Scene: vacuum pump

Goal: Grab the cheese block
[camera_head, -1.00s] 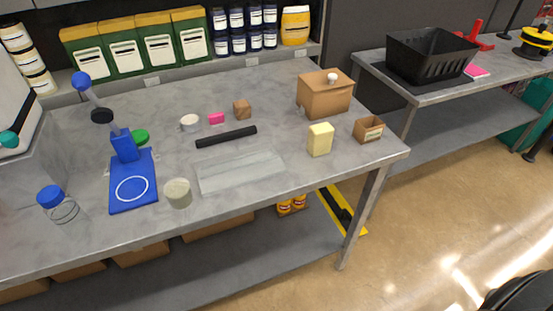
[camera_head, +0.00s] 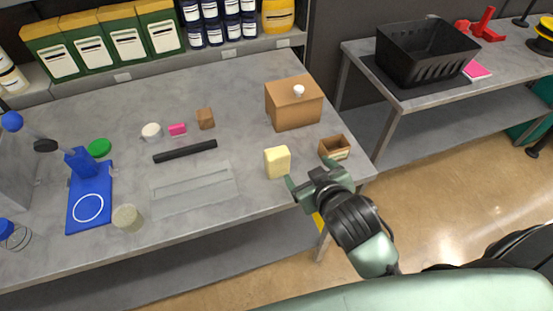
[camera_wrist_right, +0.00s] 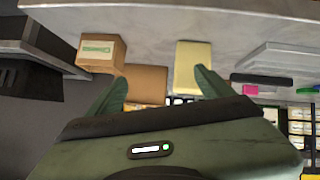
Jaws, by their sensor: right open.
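The cheese block (camera_head: 277,161) is a pale yellow upright block near the front right of the grey table (camera_head: 240,80). In the right wrist view the cheese block (camera_wrist_right: 193,65) shows beyond one fingertip. My right gripper (camera_head: 309,181) is open and empty at the table's front edge, to the right of the cheese block and apart from it. Its two fingers also show in the right wrist view (camera_wrist_right: 160,85). My left gripper is not in view.
A small open cardboard box (camera_head: 334,147) stands just right of the cheese, near the right gripper. A larger brown box (camera_head: 293,103) stands behind. A clear flat tray (camera_head: 193,188) and a black bar (camera_head: 185,151) lie to the left.

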